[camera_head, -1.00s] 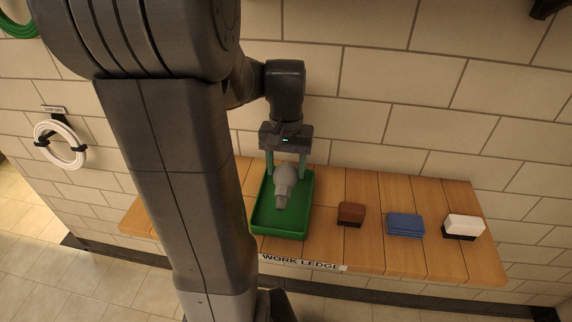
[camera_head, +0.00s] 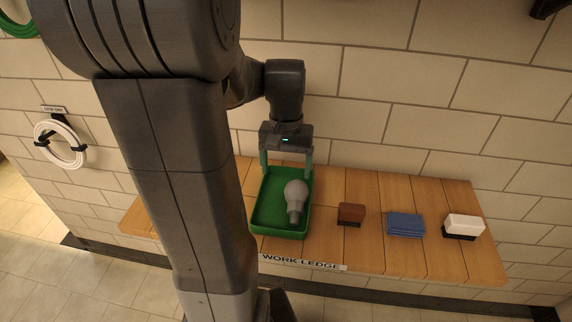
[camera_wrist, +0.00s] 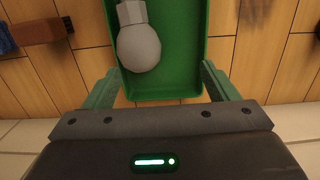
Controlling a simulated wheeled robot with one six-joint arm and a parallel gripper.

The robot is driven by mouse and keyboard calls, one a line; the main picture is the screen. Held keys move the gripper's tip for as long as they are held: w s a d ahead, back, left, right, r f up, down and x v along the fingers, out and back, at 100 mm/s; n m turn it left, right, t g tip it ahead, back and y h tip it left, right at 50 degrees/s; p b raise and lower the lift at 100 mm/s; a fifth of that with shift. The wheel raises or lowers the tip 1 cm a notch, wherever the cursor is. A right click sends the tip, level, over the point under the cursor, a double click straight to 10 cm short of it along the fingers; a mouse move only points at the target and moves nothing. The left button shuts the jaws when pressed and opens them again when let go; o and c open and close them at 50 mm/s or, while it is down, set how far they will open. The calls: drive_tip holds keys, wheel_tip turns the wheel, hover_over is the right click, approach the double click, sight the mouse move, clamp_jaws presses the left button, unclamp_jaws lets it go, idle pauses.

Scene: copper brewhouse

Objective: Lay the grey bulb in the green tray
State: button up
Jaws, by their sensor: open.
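The grey bulb (camera_head: 296,199) lies on its side in the green tray (camera_head: 268,218), toward the tray's right wall, with its base toward the front. In the wrist view the bulb (camera_wrist: 139,46) also lies inside the tray (camera_wrist: 186,60), near one side wall. My gripper (camera_head: 286,172) is open at the back end of the tray, with its green fingers apart. In the wrist view the gripper (camera_wrist: 160,88) has nothing between its fingers, and the bulb lies beyond them, apart from them.
A brown block-like brush (camera_head: 351,213), a blue stack (camera_head: 405,225) and a white-topped block (camera_head: 464,226) stand right of the tray on the wooden ledge (camera_head: 440,265). The tiled wall rises behind the ledge. A white coil (camera_head: 60,144) hangs at left.

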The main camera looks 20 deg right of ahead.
wheel_tip(320, 180, up, 3)
drive_tip(key=p, duration=0.2)
drive_tip(key=shift+w+p, duration=0.1)
drive_tip(key=shift+p, duration=0.3)
wheel_tip(320, 180, up, 14)
drive_tip(key=shift+w+d+b, duration=0.25)
drive_tip(key=shift+w+b, duration=0.1)
drive_tip(key=shift+w, duration=0.05)
drive_tip(key=shift+f, duration=0.15)
wheel_tip(320, 180, down, 14)
drive_tip(key=shift+s+a+f, duration=0.2)
drive_tip(key=shift+s, duration=0.25)
idle(0.3)
